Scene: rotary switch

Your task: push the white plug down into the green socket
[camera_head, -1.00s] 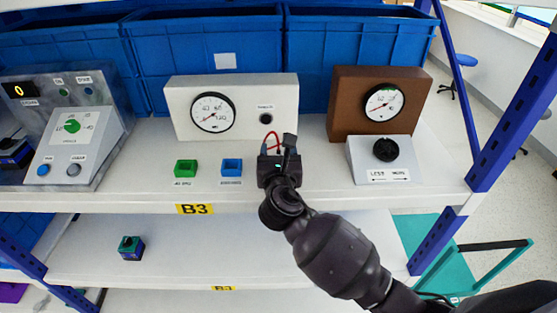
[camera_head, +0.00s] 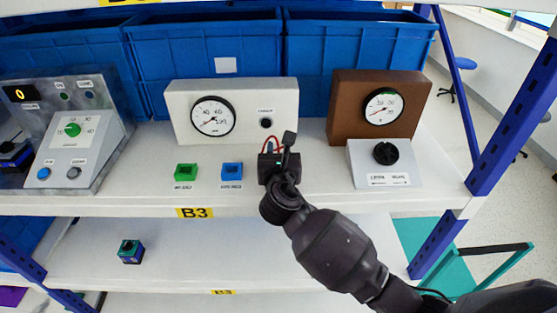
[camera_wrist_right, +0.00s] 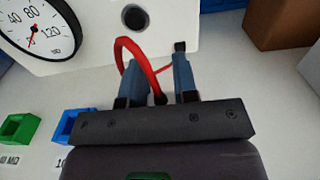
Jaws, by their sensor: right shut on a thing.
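The green socket (camera_head: 185,171) is an open square block near the shelf's front edge; it also shows at the left of the wrist view (camera_wrist_right: 18,130). My right gripper (camera_head: 279,158) is low over the shelf, to the right of the green socket and the blue socket. In the right wrist view, its two blue-grey fingers (camera_wrist_right: 160,82) stand apart around the end of a red cable (camera_wrist_right: 126,50). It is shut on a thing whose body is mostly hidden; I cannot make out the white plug.
A blue socket (camera_head: 231,171) sits between the green socket and my right gripper. A white gauge box (camera_head: 250,97) stands behind. A brown gauge box (camera_head: 345,100) and a knob box (camera_head: 368,177) are to the right. A grey control panel (camera_head: 95,140) is at left.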

